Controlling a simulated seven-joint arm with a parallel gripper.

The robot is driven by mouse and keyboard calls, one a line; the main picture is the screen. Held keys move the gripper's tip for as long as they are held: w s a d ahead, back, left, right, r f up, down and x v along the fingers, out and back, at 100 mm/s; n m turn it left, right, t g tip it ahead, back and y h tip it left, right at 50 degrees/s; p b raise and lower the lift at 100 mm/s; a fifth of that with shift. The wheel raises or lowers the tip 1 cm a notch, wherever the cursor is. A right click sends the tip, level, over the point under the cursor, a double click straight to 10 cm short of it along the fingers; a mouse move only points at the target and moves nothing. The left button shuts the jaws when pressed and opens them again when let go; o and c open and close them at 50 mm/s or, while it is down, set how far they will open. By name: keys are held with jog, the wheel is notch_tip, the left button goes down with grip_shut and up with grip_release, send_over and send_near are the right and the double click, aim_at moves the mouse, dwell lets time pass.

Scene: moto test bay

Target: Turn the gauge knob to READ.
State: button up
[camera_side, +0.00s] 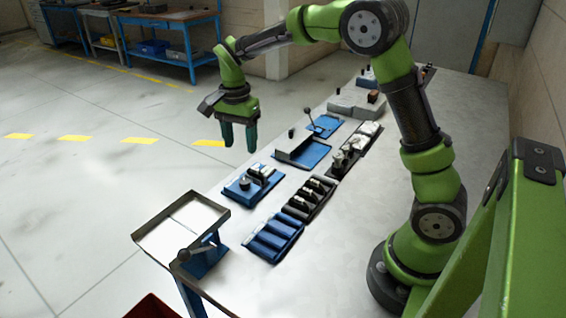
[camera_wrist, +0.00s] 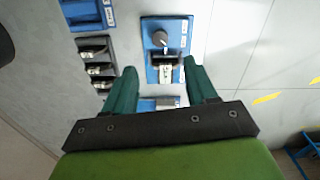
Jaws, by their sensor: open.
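The gauge knob (camera_side: 245,184) is a dark round knob on a small blue base (camera_side: 235,192) near the table's left edge. A pale block (camera_side: 262,170) sits beside it on the same base. In the wrist view the knob (camera_wrist: 158,39) stands on the blue base (camera_wrist: 149,25) with a light mark on its lower side. White labels lie on the base, too small to read. My gripper (camera_side: 239,142) is open and empty, fingers down, well above the table. In the wrist view its green fingertips (camera_wrist: 160,66) are spread, with the knob beyond them.
A black rack (camera_side: 308,202) with several items and a blue grooved tray (camera_side: 272,239) lie near the base. A raised metal tray (camera_side: 182,212) stands at lower left. A blue tray (camera_side: 313,155) and a lever (camera_side: 309,113) are behind. The table's right side is clear.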

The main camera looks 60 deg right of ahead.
aim_at(245, 181)
notch_tip(245, 181, down, 11)
jog(key=shift+s+f, duration=0.1)
jog(key=shift+f, duration=0.1)
jog(key=shift+c, duration=0.5)
jog(key=c, duration=1)
